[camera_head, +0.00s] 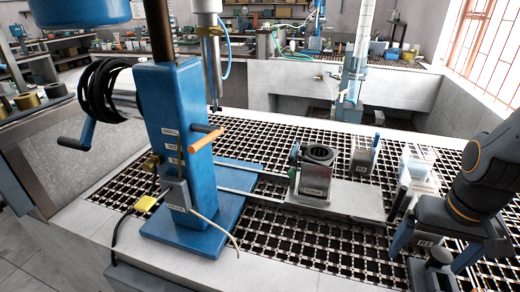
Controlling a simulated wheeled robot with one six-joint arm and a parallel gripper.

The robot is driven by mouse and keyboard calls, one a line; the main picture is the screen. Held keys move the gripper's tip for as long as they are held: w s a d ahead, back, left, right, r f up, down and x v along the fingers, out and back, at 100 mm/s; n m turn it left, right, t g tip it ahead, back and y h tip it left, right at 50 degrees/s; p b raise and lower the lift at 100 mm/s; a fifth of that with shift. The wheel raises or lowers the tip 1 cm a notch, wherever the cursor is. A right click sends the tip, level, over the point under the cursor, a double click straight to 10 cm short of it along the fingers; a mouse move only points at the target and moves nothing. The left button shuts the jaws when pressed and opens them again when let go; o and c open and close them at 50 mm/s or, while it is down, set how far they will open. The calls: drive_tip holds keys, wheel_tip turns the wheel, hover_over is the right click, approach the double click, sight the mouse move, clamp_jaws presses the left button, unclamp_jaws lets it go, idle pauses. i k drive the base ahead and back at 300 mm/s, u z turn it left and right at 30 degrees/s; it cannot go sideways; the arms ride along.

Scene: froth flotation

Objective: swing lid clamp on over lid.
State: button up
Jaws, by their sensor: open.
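My gripper (434,246) is at the lower right, pointing down, with its two blue fingers spread apart. A dark knob-like part (438,257) shows between and below the fingers; I cannot tell whether they touch it. A grey metal vessel (316,182) with a dark ring-shaped top stands on a flat metal plate (352,198) at the middle, left of my gripper. I cannot make out for certain which part is the lid clamp or the lid. My gripper hides part of the area around the knob.
A blue machine column (180,130) with an orange rod (207,139) and a crank stands at the left on a blue base. Small labelled blocks (364,160) stand behind the plate. Open grating (290,240) covers the bench top. A white-grey ledge (220,270) runs along its front.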

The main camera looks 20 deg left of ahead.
sight(291, 158)
drive_tip(key=z, duration=0.45)
drive_tip(key=k, duration=0.45)
drive_tip(key=u, duration=1.3)
drive_tip(key=i, duration=0.5)
